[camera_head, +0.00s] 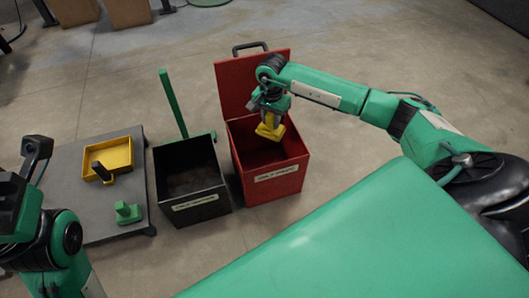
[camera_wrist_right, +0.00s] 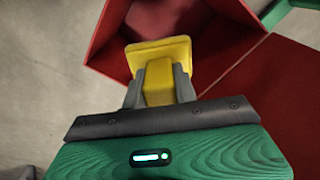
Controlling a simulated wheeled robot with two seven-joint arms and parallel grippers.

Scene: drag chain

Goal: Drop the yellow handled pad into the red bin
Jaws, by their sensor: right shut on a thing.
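The yellow handled pad (camera_head: 270,127) is held by my right gripper (camera_head: 271,112) over the open mouth of the red bin (camera_head: 274,186). In the right wrist view, the gripper's grey fingers (camera_wrist_right: 160,88) are shut on the pad's yellow handle, with the flat yellow pad (camera_wrist_right: 158,50) beyond them. The red bin's inside (camera_wrist_right: 190,22) shows behind the pad. The bin's lid (camera_head: 243,80) stands open at the back. My left arm is at the left edge of the head view, and its gripper's fingers cannot be made out clearly.
Open floor lies behind the bins.

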